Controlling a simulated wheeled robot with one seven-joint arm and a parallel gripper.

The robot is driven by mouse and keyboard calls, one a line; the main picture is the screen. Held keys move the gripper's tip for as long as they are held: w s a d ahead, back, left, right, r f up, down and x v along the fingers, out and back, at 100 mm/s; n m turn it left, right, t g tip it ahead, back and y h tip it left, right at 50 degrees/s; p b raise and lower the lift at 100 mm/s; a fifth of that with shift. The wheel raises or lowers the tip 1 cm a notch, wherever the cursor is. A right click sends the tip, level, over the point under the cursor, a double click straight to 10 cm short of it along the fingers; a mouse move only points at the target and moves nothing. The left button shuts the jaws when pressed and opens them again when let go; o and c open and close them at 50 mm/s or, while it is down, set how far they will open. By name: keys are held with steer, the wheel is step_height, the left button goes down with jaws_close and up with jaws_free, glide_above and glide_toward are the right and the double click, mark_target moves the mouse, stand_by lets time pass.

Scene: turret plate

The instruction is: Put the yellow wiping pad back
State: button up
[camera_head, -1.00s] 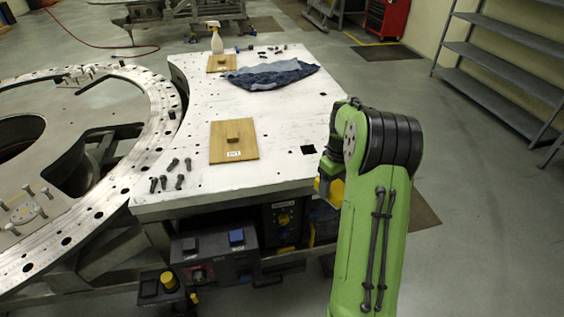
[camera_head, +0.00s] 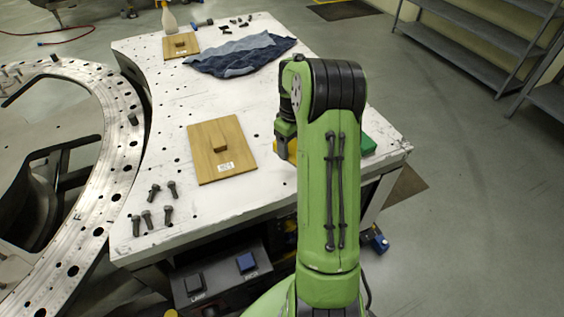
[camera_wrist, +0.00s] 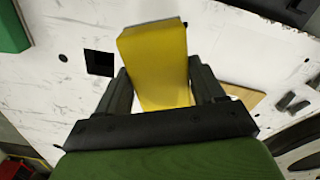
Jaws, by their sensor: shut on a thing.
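The yellow wiping pad (camera_wrist: 155,60) is between the two fingers of my gripper (camera_wrist: 160,84) in the wrist view, and the fingers are shut on it. White tabletop shows around and beyond the pad. In the head view my gripper (camera_head: 285,140) is over the right part of the white table (camera_head: 150,90), mostly hidden behind my green arm. Only a sliver of yellow shows there. I cannot tell whether the pad touches the tabletop.
A wooden board with a block handle (camera_head: 205,168) lies left of my gripper, with several bolts (camera_head: 153,207) nearby. A blue cloth (camera_head: 240,55), a second board (camera_head: 180,46) and a spray bottle (camera_head: 169,18) are farther back. A green object (camera_head: 368,145) sits near the right edge. A square opening (camera_wrist: 99,62) is beside the pad.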

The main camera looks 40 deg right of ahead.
steer(key=f, duration=0.8)
steer(key=shift+s+f, duration=0.2)
steer(key=shift+f, duration=0.2)
steer(key=o, duration=0.9)
steer(key=shift+r, duration=0.1)
steer(key=shift+o, duration=0.2)
